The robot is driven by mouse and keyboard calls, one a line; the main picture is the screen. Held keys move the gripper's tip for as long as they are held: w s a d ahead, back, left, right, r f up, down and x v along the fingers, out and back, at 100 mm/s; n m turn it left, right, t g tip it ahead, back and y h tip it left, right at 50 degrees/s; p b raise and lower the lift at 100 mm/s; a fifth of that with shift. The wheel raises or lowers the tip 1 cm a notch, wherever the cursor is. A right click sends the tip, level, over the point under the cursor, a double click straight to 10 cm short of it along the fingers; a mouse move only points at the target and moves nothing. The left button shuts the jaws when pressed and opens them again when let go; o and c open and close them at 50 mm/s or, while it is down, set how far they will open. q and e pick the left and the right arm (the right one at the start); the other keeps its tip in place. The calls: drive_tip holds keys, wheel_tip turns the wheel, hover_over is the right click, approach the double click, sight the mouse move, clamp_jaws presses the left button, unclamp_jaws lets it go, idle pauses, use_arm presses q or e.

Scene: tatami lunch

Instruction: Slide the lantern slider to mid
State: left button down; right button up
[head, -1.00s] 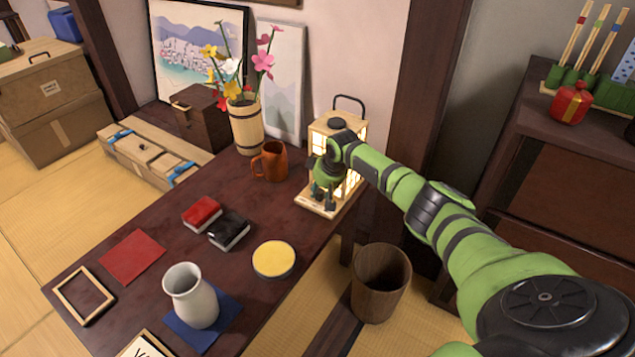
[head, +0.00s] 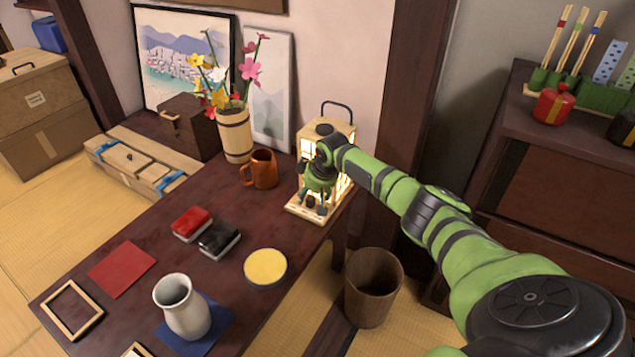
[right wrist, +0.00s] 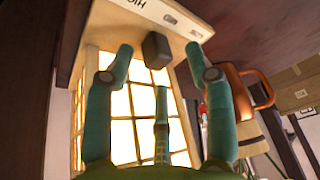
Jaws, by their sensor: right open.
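The lit lantern (head: 343,133) has a pale wooden frame, glowing panes and a dark top handle. It stands upright at the table's right end. My right gripper (head: 316,202) is at the lantern's front, just above the front ledge of its base. In the right wrist view the lantern's base (right wrist: 110,22) is at the top, with small labels that are partly cut off or hard to read. The dark slider knob (right wrist: 156,48) shows between the open fingertips of my right gripper (right wrist: 159,52), with gaps on both sides. Its exact setting is unclear. My left gripper is out of view.
An orange-brown mug (head: 264,168) stands left of the lantern, near the flower-filled wooden vase (head: 234,135). A round yellow-topped item (head: 265,267) lies nearer on the table (head: 150,230). A wooden bin (head: 373,290) stands on the floor beside the table.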

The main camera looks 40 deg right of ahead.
drive_tip(key=v, duration=1)
drive_tip(key=shift+s+r, duration=0.25)
drive_tip(key=shift+r, duration=0.05)
